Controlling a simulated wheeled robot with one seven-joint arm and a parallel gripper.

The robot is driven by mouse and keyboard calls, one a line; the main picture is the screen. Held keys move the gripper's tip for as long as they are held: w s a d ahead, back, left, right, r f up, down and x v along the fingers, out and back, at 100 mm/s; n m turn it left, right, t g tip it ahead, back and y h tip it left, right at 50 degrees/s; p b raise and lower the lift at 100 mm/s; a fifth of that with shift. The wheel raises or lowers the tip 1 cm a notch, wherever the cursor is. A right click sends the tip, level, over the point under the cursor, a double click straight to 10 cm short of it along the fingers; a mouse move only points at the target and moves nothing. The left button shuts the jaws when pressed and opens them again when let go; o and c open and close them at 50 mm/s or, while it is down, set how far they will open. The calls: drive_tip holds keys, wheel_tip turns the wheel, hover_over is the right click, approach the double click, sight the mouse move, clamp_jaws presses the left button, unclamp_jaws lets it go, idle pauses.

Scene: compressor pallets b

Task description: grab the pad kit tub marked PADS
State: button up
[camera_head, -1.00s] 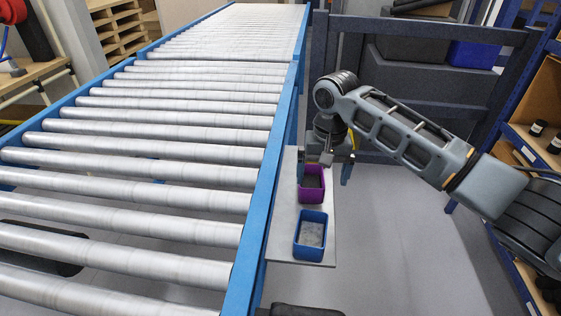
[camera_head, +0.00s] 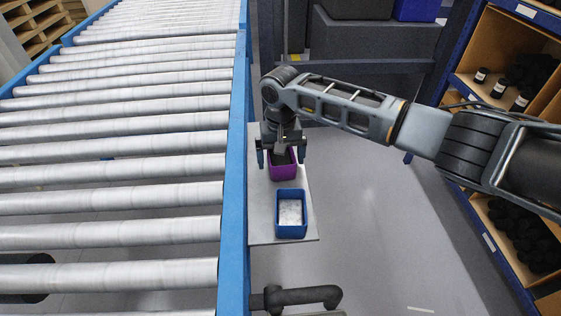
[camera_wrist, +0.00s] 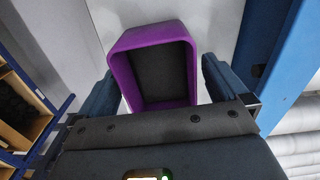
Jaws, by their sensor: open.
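A purple tub (camera_head: 283,170) with a dark inside stands on a narrow grey shelf plate (camera_head: 262,215) beside the conveyor. A blue tub (camera_head: 291,233) with pale contents stands nearer on the same plate. No PADS marking is readable on either tub. My gripper (camera_head: 281,158) is open, with its fingers on the left and right sides of the purple tub. In the wrist view, the purple tub (camera_wrist: 186,95) lies between the open fingers of my gripper (camera_wrist: 160,85), its far end reaching beyond the fingertips. I cannot tell whether either finger touches it.
The roller conveyor (camera_head: 120,180) and its blue side rail (camera_head: 236,150) run close along the plate's left. A dark pipe-like handle (camera_head: 305,297) is in front. Shelving with bottles (camera_head: 500,87) and dark parts stands at right. Open floor (camera_head: 370,210) lies between.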

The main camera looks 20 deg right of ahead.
drive_tip(key=shift+f, duration=0.15)
drive_tip(key=c, duration=1.2)
